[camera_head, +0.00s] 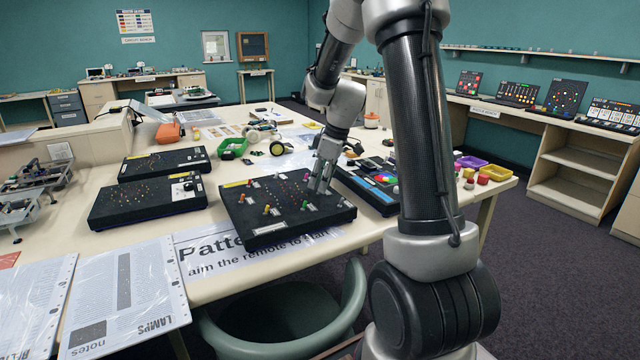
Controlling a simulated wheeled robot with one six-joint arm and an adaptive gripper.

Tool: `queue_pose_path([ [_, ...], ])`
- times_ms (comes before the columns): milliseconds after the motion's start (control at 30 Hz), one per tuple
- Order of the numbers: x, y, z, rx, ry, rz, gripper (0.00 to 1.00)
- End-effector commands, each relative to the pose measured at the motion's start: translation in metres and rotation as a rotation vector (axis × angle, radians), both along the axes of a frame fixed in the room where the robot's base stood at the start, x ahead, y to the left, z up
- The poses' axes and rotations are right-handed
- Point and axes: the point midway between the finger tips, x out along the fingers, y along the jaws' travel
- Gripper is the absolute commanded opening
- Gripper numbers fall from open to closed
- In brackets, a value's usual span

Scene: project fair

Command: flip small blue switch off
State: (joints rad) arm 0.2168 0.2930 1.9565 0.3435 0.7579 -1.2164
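A black switch board (282,232) lies on the near part of the long table. Contact and finger gap are too small to tell. I cannot pick out a small blue switch; it may be hidden behind the fingers.
Another black panel (380,198) with coloured parts lies close to the right of the board. Two more black boards (146,203) (163,161) lie left. A dark green chair (285,320) stands at the table's front edge. Printed sheets (125,292) cover the near left.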

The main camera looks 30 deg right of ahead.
Motion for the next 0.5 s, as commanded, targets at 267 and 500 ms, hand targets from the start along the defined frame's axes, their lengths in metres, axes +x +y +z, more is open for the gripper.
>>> queue_pose_path([
  [267, -0.012, -0.012, 0.059, -0.001, -0.004, -0.001, 0.29],
  [500, -0.02, -0.019, 0.096, 0.001, -0.001, 0.0, 0.29],
])
